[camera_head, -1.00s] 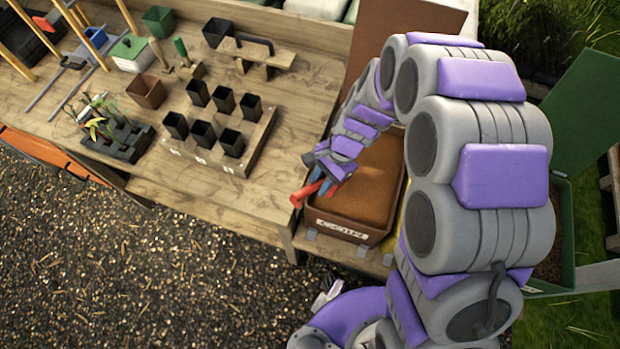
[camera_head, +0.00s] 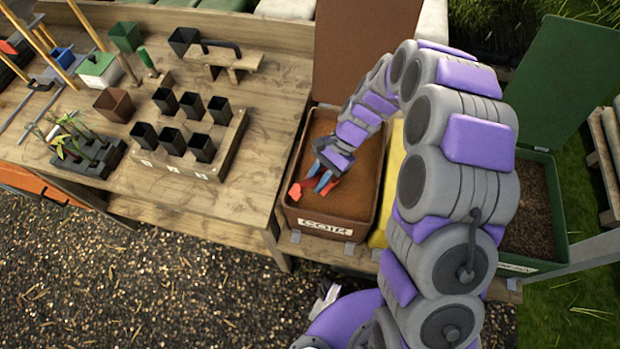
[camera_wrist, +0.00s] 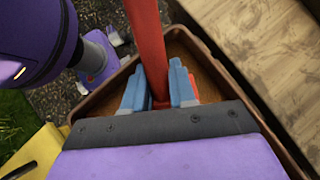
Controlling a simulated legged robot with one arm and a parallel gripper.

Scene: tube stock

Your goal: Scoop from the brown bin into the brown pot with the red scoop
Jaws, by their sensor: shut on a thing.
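The brown bin (camera_head: 291,212) is labelled COIR and stands open at the bench's right end, filled with brown material; its rim also shows in the wrist view (camera_wrist: 232,75). My gripper (camera_head: 320,184) is over the bin's front left part. Its blue fingers (camera_wrist: 159,88) are shut on the red scoop (camera_wrist: 147,38), whose red part also shows in the head view (camera_head: 294,192). I cannot tell whether the scoop touches the material or holds any. The brown pot (camera_head: 114,104) stands upright on the bench at the left, away from my gripper.
A wooden rack (camera_head: 228,148) with several black pots stands between the brown pot and the bin. A black tray of seedlings (camera_head: 88,158) is at front left. A yellow bin (camera_head: 392,170) and a green bin (camera_head: 562,215) are right of the brown bin.

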